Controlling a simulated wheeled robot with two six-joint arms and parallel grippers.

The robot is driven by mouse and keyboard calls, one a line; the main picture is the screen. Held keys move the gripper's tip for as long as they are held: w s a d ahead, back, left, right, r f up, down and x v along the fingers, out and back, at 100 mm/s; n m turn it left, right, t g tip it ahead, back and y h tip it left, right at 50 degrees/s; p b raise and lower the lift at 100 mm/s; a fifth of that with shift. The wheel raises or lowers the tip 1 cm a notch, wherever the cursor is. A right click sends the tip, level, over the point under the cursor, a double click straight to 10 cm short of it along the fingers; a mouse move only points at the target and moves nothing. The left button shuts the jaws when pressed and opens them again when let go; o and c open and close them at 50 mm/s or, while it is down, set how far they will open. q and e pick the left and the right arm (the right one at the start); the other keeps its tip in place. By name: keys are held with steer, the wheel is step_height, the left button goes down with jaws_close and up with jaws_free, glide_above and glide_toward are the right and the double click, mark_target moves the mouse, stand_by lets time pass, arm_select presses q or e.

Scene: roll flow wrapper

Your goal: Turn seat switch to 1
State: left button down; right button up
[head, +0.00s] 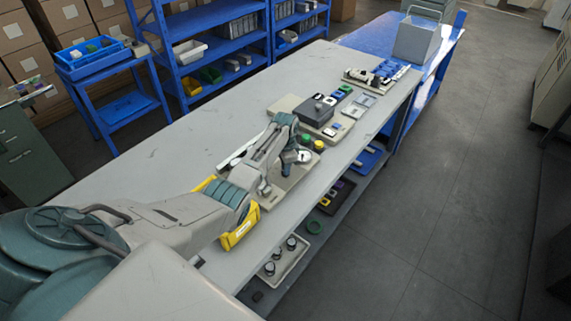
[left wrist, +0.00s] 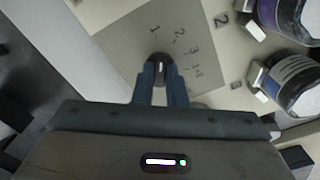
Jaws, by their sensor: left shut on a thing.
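The seat switch is a dark rotary knob (left wrist: 160,60) with a pale pointer mark, in the left wrist view. It sits on a light grey plate (left wrist: 125,42) with a printed scale of 1, 2, 3 and a further mark fanning up and right of it. The pointer mark runs roughly up the picture; which number it meets is hard to tell. My left gripper (left wrist: 161,86) is shut on the knob, one finger on each side. In the head view my left gripper (head: 291,157) is low over the panel (head: 287,186) on the bench; the knob is hidden there.
On the bench (head: 160,150), a green button (head: 306,139), a yellow button (head: 319,146) and a dark box (head: 313,112) lie beyond the gripper. The bench's left side is clear.

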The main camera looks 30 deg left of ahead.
arm_select(q)
steer(key=shift+r+n+p, duration=0.1)
steer(key=shift+n+p, duration=0.3)
steer(key=shift+n, duration=0.7)
steer(key=c, duration=1.5)
jaws_free()
steer(key=shift+o, duration=0.2)
steer(key=shift+r, duration=0.3)
step_height(320, 180, up, 10)
steer(key=b, duration=0.2)
